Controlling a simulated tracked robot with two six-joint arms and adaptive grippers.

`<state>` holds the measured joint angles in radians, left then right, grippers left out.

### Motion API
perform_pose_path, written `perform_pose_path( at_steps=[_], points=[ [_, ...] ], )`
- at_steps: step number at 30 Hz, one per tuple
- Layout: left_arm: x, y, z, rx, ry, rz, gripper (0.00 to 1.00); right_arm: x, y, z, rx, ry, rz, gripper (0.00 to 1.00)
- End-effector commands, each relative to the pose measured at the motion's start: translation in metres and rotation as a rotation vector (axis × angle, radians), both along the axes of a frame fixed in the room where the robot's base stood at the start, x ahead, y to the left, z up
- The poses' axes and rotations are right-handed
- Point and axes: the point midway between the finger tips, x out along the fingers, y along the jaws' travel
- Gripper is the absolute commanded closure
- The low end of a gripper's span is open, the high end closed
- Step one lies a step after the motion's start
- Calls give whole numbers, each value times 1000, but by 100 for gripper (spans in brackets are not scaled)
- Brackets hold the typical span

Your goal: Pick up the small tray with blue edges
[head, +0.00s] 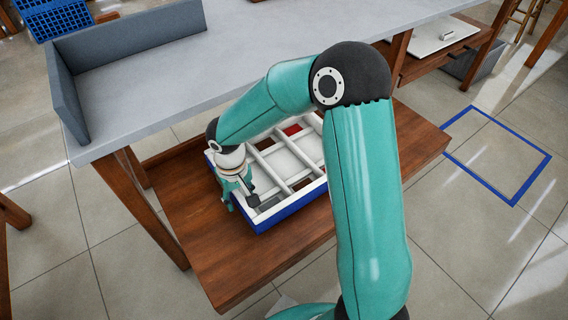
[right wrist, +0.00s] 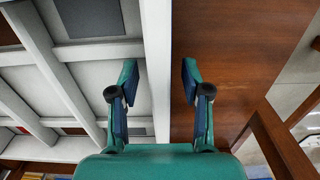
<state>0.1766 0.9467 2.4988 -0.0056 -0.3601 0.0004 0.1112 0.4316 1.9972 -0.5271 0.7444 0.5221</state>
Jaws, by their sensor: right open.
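The tray with blue edges (head: 292,208) lies on a low brown wooden shelf. It has white walls and dividers, with a red item and dark items in some compartments. My right gripper (head: 240,198) is at the tray's left end, pointing down. In the right wrist view the right gripper (right wrist: 160,78) is open, its two fingers apart on either side of the tray's white outer wall (right wrist: 157,60). I cannot tell whether either finger touches the wall. My right arm hides the tray's right end in the head view. My left gripper is not in view.
The brown shelf (head: 240,270) has bare wood in front of the tray. A grey tabletop (head: 240,55) with an upright grey panel (head: 130,38) is above and behind it. A wooden leg (head: 150,210) stands left. A blue crate (head: 55,18) is at the back left.

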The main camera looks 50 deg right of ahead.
Motion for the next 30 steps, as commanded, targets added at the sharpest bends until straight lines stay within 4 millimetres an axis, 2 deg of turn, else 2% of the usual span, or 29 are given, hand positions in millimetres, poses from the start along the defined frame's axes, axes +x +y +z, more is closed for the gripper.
perform_pose_path(
  at_steps=[9, 18, 30],
  points=[
    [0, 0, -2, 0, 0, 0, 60, 0, 0, -2, 0, 0, 0, 52],
    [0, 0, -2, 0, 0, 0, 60, 0, 1, -1, 0, 1, 0, 100],
    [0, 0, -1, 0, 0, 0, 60, 0, 0, -1, -1, 2, 2, 100]
  ],
)
